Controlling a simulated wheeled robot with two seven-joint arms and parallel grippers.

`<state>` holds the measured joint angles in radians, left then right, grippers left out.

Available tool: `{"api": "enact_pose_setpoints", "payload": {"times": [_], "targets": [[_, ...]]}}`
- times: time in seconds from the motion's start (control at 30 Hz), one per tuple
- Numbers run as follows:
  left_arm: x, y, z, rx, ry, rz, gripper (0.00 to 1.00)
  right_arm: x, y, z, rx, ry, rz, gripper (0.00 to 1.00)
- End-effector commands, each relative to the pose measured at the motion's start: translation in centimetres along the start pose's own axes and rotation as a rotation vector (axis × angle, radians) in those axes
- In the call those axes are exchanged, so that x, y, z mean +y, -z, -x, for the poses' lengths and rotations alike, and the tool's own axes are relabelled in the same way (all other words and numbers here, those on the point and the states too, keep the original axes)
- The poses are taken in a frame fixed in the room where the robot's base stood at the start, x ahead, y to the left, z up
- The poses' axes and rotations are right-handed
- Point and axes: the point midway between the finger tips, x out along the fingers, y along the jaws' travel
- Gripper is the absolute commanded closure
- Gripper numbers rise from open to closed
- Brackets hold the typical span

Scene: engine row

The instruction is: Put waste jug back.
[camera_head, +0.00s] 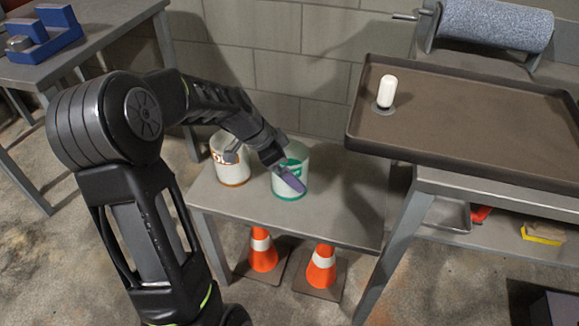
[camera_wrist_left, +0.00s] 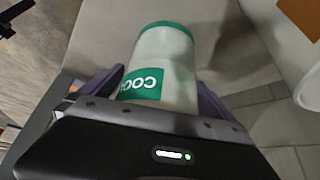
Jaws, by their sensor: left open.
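A white jug with a green rim and green label (camera_head: 295,158) stands upright on a small grey table (camera_head: 340,205). It also shows in the left wrist view (camera_wrist_left: 170,58), where part of its lettering reads "COO". My left gripper (camera_head: 286,172) is open at this jug, with one purple finger on each side of it in the left wrist view (camera_wrist_left: 158,98). Whether the fingers touch it I cannot tell. A second white jug with orange markings (camera_head: 233,173) stands to its left, partly behind my arm. No label reading "waste" is legible. My right gripper is out of view.
A dark tray (camera_head: 470,105) on the right bench holds a small white cylinder (camera_head: 387,91). A blue paper roll (camera_head: 495,25) is behind it. Two orange cones (camera_head: 321,268) stand under the small table. A blue fixture (camera_head: 45,35) sits on the left table. The small table's right part is clear.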

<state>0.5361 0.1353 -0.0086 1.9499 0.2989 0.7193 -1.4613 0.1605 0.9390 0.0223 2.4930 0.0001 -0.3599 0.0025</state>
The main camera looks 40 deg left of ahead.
Motion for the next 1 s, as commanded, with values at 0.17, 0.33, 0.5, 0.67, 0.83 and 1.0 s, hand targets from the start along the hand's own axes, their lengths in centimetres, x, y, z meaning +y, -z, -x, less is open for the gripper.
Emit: {"api": "enact_pose_setpoints", "payload": {"times": [0.17, 0.33, 0.5, 0.67, 0.83, 1.0], "targets": [[0.0, 0.2, 0.4, 0.0, 0.0, 0.0, 0.0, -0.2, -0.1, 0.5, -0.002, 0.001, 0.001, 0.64], [-0.1, 0.2, 2.4, 0.001, 0.004, 0.0, 0.0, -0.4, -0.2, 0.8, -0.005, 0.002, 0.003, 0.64], [-0.1, 0.3, 5.8, 0.001, 0.005, -0.001, 0.0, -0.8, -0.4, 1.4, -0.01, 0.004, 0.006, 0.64], [-0.1, 0.3, 9.2, 0.001, 0.004, 0.0, 0.0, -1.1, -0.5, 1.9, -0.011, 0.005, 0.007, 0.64], [0.0, 0.2, 11.6, 0.001, 0.002, 0.0, 0.0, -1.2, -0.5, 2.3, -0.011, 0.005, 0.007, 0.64], [0.0, 0.1, 12.3, 0.0, 0.0, 0.0, 0.0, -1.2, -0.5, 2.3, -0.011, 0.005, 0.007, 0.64]]}}
